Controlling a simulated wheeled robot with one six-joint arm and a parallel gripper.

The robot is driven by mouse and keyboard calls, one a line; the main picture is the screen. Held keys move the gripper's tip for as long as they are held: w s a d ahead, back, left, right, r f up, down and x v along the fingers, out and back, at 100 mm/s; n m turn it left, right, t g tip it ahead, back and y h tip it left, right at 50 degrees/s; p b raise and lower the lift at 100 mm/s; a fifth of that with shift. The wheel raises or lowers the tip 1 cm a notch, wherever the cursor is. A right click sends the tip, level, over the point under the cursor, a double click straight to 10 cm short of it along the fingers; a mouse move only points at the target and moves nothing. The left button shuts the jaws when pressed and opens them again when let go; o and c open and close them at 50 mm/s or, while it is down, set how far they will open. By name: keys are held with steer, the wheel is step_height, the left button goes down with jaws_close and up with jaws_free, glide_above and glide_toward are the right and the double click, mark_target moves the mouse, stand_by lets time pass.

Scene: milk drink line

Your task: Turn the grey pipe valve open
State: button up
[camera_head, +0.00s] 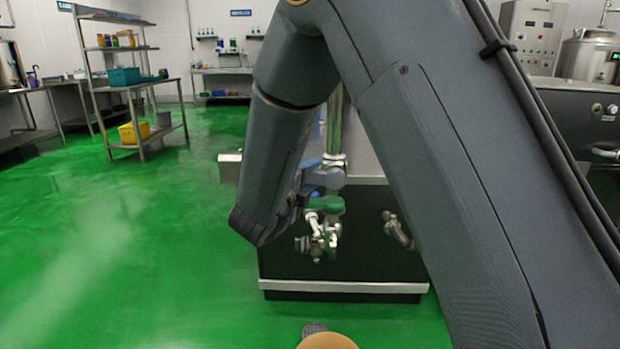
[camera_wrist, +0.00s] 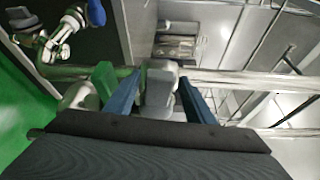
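The grey pipe valve (camera_wrist: 161,84) shows in the wrist view between the two blue fingers of my gripper (camera_wrist: 161,78). The fingers stand on either side of its grey handle, with a narrow gap visible at the right finger. In the head view, the grey valve (camera_head: 331,177) sits low on the upright metal pipe (camera_head: 334,125). My gripper (camera_head: 311,168) reaches it from the left, and my forearm hides much of the gripper. Contact with the handle cannot be made out.
A green valve handle (camera_head: 325,204) sits just below the grey one and also shows beside the left finger (camera_wrist: 104,79). Metal taps (camera_head: 318,240) hang beneath, before a dark cabinet (camera_head: 370,262). Green floor is clear at left, with a shelf rack (camera_head: 140,88) beyond.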

steer(key=v, duration=0.7)
steer(key=shift+s+a, duration=0.15)
steer(key=shift+s, duration=0.15)
